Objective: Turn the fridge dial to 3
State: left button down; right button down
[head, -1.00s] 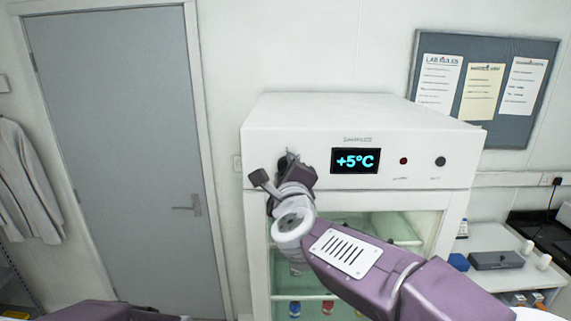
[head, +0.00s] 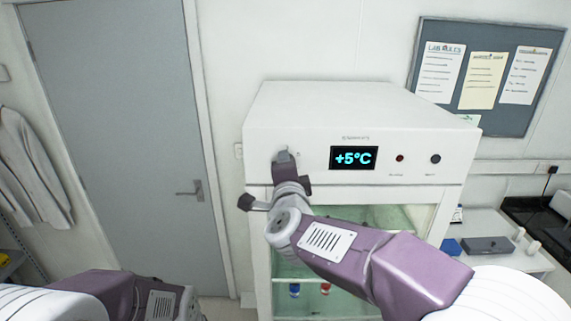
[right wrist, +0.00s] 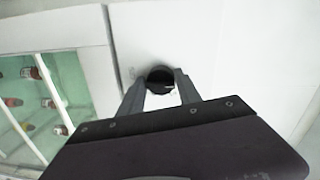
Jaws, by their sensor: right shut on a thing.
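The white fridge (head: 400,163) stands in the middle of the head view, with a lit display (head: 354,158) on its upper panel reading +5°C. The dial (right wrist: 160,76) is a dark round knob in the right wrist view. My right gripper (right wrist: 160,87) is shut on it, one finger on either side. In the head view my right gripper (head: 284,158) is at the panel left of the display and hides the dial, so its setting cannot be read. My left gripper is out of view; only part of the left arm shows at bottom left.
A red light (head: 400,158) and a black round button (head: 435,159) are right of the display. Below the panel is a glass door (head: 330,250) with several bottles behind it. A grey door (head: 120,130) is at left, a bench (head: 500,235) at right.

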jog(key=shift+r, duration=0.15)
dwell(0.4)
jog(key=c, duration=0.9)
grip_release()
jog(key=shift+d, duration=0.1)
jog(key=s+b, duration=0.1)
jog(key=s, duration=0.5)
jog(key=s+b, duration=0.1)
jog(key=s, duration=0.2)
jog(key=shift+d+r+b, duration=0.3)
